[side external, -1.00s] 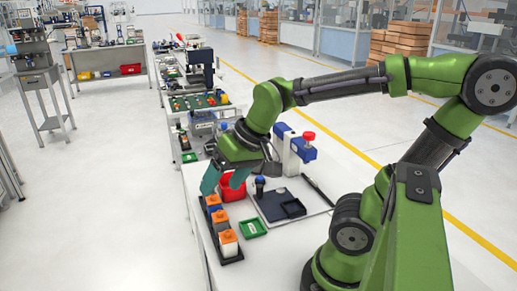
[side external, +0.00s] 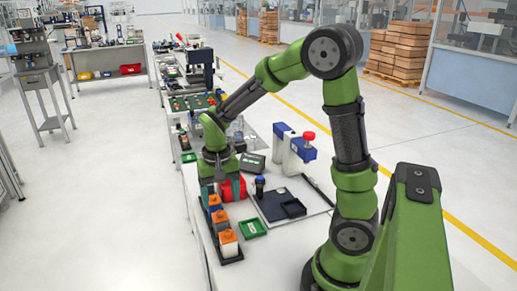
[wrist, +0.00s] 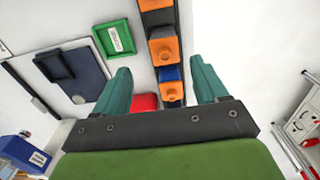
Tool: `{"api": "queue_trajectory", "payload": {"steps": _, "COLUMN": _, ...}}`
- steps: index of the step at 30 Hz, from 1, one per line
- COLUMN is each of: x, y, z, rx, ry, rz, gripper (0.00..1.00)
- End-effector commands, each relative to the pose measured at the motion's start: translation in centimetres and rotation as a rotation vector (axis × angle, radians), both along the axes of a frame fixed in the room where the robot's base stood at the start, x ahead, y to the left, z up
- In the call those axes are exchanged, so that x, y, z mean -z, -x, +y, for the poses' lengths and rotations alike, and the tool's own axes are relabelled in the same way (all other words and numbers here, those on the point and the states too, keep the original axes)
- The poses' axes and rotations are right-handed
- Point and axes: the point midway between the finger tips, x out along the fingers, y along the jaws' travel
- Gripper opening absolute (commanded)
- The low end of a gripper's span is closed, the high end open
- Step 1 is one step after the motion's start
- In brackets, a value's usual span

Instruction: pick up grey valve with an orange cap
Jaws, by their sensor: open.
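A black rack (side external: 237,256) holds a row of valves with orange caps. The near valve (side external: 228,248) has a white body, and a middle orange cap (side external: 219,215) stands behind it. The far orange cap (side external: 214,199) is closest to my gripper (side external: 207,188); its body is mostly hidden, so I cannot tell if it is grey. In the wrist view, my gripper (wrist: 157,70) is open and empty, with teal fingers on either side of the rack. An orange cap (wrist: 167,91) lies between the fingers, close to the palm. Another orange cap (wrist: 163,46) stands farther up the row.
A green tray (side external: 252,228) lies beside the rack, and a red container (side external: 232,188) stands close to my gripper. A dark pad with a small bin (side external: 278,205), and a white and blue press with a red knob (side external: 295,150), stand to the right.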

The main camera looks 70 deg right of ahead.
Motion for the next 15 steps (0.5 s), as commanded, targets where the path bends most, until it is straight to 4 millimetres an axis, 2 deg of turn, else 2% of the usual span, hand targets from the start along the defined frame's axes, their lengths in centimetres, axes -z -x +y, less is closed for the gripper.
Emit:
{"api": "queue_trajectory", "payload": {"steps": 3, "x": 2.2, "y": 0.1, "z": 0.0, "rx": 0.001, "ry": 0.000, "rz": 0.004, "gripper": 0.72}}
{"api": "queue_trajectory", "payload": {"steps": 11, "x": 4.1, "y": 0.0, "z": 0.1, "rx": -0.001, "ry": -0.001, "rz": 0.001, "gripper": 0.72}}
{"api": "queue_trajectory", "payload": {"steps": 15, "x": 6.2, "y": -0.3, "z": 0.5, "rx": -0.001, "ry": -0.001, "rz": 0.004, "gripper": 0.72}}
